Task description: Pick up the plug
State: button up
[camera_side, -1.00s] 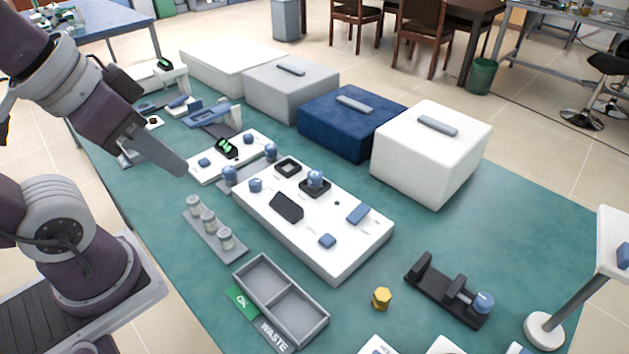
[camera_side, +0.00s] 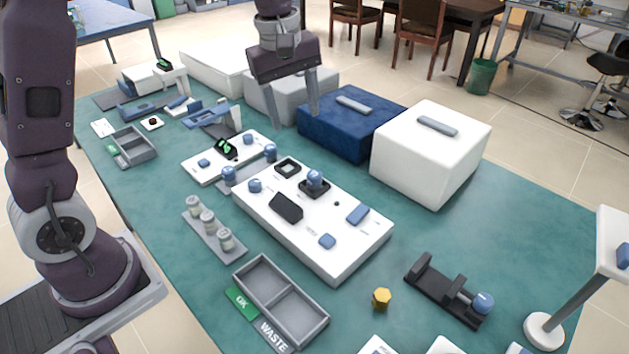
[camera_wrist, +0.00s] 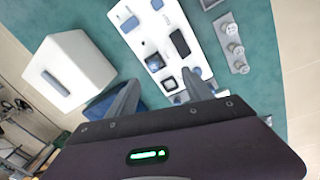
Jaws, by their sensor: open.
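Which item is the plug is not clear from the frames. A round blue-topped piece (camera_side: 314,178) stands upright in a black square base on the white panel (camera_side: 335,265). Beside it are an empty-looking black square frame (camera_side: 288,168) and a black block (camera_side: 286,207). My gripper (camera_side: 296,118) is open and empty, pointing down, well above the work and behind the panel, in front of the boxes. In the wrist view my open gripper (camera_wrist: 160,95) shows the panel (camera_wrist: 160,25) beyond its fingertips.
A grey box (camera_side: 260,95), a blue box (camera_side: 335,135) and a white box (camera_side: 430,160) line the back. Several vials (camera_side: 208,222) stand in a rack at left. A divided tray (camera_side: 258,302), a yellow hex piece (camera_side: 381,299) and a black stand (camera_side: 430,287) are in front.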

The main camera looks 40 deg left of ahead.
aim_at(314, 173)
jog(key=w+a+f+n, duration=0.1)
jog(key=w+f+n, duration=0.1)
jog(key=f, duration=0.2)
jog(key=w+a+f+n+g, duration=0.1)
jog(key=w+f+n, duration=0.1)
jog(key=w+f, duration=0.1)
jog(key=w+a+f+n, duration=0.1)
jog(key=w+f, duration=0.1)
jog(key=f, duration=0.3)
jog(key=shift+w+n+g, duration=0.2)
jog(key=shift+n+g, duration=0.1)
jog(key=shift+n, duration=0.1)
jog(key=f, duration=0.8)
jog(key=shift+w+d, duration=0.15)
jog(key=shift+d, duration=0.15)
grip_shut()
